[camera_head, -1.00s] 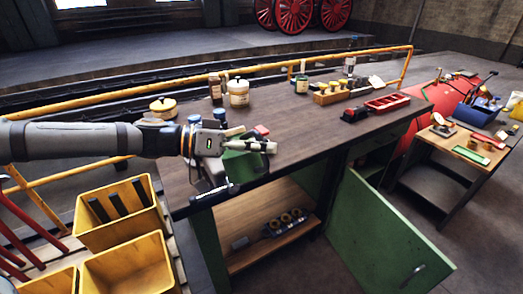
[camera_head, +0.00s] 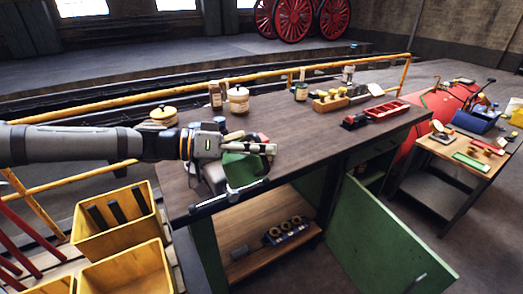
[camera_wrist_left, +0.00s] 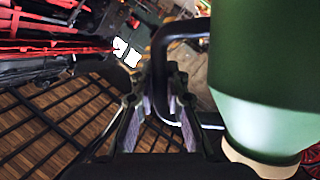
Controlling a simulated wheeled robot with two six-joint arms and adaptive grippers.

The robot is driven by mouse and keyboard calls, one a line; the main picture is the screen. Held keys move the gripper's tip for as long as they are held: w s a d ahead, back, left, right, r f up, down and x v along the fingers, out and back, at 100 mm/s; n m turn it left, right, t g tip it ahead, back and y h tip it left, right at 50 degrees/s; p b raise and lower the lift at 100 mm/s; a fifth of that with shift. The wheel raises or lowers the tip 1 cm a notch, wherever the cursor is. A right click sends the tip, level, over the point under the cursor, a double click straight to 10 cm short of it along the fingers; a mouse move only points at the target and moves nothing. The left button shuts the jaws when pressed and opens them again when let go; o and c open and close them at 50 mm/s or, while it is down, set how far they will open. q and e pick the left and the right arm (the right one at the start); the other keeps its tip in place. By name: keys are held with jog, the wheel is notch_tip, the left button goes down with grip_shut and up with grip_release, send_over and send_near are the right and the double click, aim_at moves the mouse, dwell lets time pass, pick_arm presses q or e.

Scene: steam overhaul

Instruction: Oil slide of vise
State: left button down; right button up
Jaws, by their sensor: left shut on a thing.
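My left gripper (camera_head: 268,148) is over the left part of the workbench. In the left wrist view its fingers (camera_wrist_left: 160,108) are shut around a bent black handle (camera_wrist_left: 163,55). The handle belongs to a dark green rounded can (camera_wrist_left: 262,70) with a cream band at its lower end. In the head view a green body (camera_head: 243,166) shows just below the gripper, among the vise's parts; I cannot tell can from vise there. A grey and black bar of the vise (camera_head: 230,196) lies along the bench's front edge. The slide is mostly hidden. My right gripper is out of view.
Jars (camera_head: 238,100) and bottles stand behind on the bench (camera_head: 310,140). Yellow bins (camera_head: 118,222) stand at lower left. An open green cabinet door (camera_head: 385,240) sticks out in front.

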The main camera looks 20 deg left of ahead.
pick_arm(q)
jog(key=shift+w+a+r, duration=0.15)
jog(key=shift+r, duration=0.3)
jog(key=shift+f, duration=0.4)
jog(key=shift+d+p, duration=0.2)
jog(key=shift+p, duration=0.1)
jog(key=shift+s+d+f+m, duration=0.1)
jog(key=shift+s+f+m, duration=0.2)
jog(key=shift+f, duration=0.3)
jog(key=shift+s+d+f+m+y, duration=0.1)
jog(key=shift+f+m+y, duration=0.1)
jog(key=shift+f, duration=0.15)
jog(key=shift+s+d+f+m+y, duration=0.1)
jog(key=shift+f+y, duration=0.1)
jog(key=shift+f, duration=0.15)
